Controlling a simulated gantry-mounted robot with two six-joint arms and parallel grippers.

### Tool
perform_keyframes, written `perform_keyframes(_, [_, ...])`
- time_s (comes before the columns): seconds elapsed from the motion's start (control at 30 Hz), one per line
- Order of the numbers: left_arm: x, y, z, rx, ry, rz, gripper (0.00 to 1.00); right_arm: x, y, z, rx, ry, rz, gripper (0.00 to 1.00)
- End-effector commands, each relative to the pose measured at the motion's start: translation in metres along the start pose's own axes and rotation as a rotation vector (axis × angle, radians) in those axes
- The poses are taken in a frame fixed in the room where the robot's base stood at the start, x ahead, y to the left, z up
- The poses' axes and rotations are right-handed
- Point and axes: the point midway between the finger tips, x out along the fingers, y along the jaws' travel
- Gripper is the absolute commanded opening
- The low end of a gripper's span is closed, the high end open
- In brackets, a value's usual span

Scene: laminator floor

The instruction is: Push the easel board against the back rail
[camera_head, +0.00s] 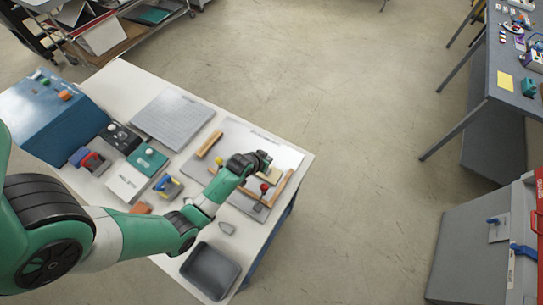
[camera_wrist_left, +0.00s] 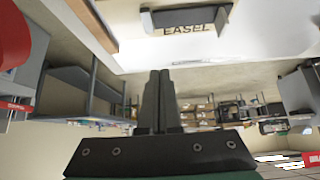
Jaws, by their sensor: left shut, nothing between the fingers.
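A pale grey panel (camera_head: 237,138) lies at the right end of the white table, with wooden strips (camera_head: 208,144) at its left and right sides. In the left wrist view a pale surface (camera_wrist_left: 240,42) carries the printed word EASEL, beside a dark grey piece (camera_wrist_left: 187,15). I cannot tell the easel board and the back rail apart with certainty; my arm covers part of the panel. My left gripper (camera_head: 266,158) is over the panel, shut and empty. Its closed fingers show in the left wrist view (camera_wrist_left: 159,84). Contact cannot be told. My right gripper is not in view.
A blue box (camera_head: 52,115), a grey plate (camera_head: 172,118), a teal-topped box (camera_head: 147,159) and a dark tray (camera_head: 210,270) are on the table. A red-knobbed piece (camera_head: 264,188) is near my gripper. Open floor (camera_head: 345,100) lies right of the table.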

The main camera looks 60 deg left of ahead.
Motion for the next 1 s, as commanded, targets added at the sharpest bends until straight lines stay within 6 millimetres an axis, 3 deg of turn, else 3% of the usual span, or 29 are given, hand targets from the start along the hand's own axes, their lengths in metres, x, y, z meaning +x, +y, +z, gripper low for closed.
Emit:
perform_keyframes(0.03, [-0.012, -0.009, -0.002, -0.015, -0.011, -0.013, 0.00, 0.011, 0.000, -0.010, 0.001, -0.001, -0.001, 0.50])
perform_keyframes(0.1, [-0.014, -0.016, 0.000, -0.027, -0.017, -0.023, 0.00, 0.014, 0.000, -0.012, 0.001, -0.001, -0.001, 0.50])
perform_keyframes(0.37, [-0.006, -0.018, -0.001, -0.031, -0.012, -0.026, 0.00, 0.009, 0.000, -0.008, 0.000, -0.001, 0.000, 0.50])
perform_keyframes(0.57, [0.027, -0.018, 0.001, -0.031, -0.012, -0.025, 0.00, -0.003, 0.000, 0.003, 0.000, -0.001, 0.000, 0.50])
perform_keyframes(0.87, [0.094, -0.020, 0.003, -0.031, -0.010, -0.025, 0.00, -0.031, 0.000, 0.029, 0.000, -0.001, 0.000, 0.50])
perform_keyframes(1.0, [0.069, -0.019, 0.015, -0.030, -0.012, -0.025, 0.00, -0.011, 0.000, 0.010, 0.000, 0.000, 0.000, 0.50])
